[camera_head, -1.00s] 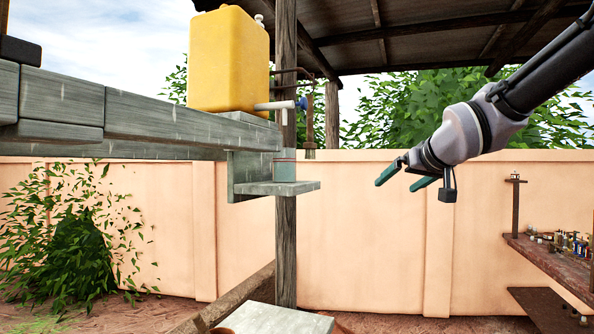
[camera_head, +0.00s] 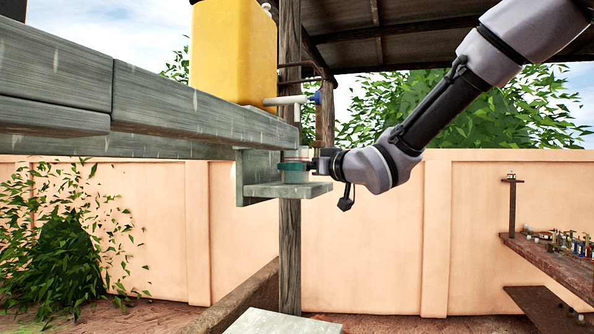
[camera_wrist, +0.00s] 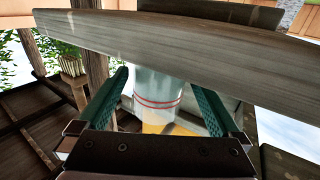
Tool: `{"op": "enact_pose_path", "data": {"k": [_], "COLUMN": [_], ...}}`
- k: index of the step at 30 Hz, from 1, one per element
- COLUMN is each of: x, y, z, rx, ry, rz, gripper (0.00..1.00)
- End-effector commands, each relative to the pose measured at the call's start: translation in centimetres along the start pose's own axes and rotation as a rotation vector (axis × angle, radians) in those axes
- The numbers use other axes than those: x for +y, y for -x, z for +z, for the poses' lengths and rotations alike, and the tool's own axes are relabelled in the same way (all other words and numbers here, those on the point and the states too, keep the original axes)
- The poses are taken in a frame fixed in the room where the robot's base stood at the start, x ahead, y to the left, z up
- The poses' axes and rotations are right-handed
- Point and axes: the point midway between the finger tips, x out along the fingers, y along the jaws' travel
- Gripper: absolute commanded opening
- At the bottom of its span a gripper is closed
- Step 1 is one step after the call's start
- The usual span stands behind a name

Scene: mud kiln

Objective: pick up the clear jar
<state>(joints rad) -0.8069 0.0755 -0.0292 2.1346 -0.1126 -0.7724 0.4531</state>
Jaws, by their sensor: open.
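The clear jar (camera_head: 296,172) stands upright on a small grey shelf (camera_head: 287,189) below the plank ledge, partly hidden by my gripper. In the wrist view the clear jar (camera_wrist: 158,98) has red bands and sits between my two green fingers. My gripper (camera_head: 297,166) is open, with its fingers level around the jar. In the wrist view my gripper (camera_wrist: 163,98) has a finger on each side of the jar, with a gap visible at least on the right. I cannot tell whether the left finger touches it.
A yellow jerrycan (camera_head: 233,52) stands on the grey plank ledge (camera_head: 150,98), its tap (camera_head: 290,100) just above the jar. A wooden post (camera_head: 290,240) rises behind the shelf. A table (camera_head: 550,262) with small items is at the right. Space right of the shelf is open.

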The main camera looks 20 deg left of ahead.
Motion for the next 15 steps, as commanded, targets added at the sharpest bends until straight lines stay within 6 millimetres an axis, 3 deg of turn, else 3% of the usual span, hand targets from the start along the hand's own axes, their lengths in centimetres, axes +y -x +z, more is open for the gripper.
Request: {"op": "enact_pose_path", "data": {"k": [9, 15], "x": [0.0, 0.1], "y": [-4.4, -4.9], "z": [0.0, -0.1], "rx": [-0.002, -0.001], "ry": [0.0, 0.001], "rz": [-0.001, 0.001], "gripper": [1.0, 1.0]}}
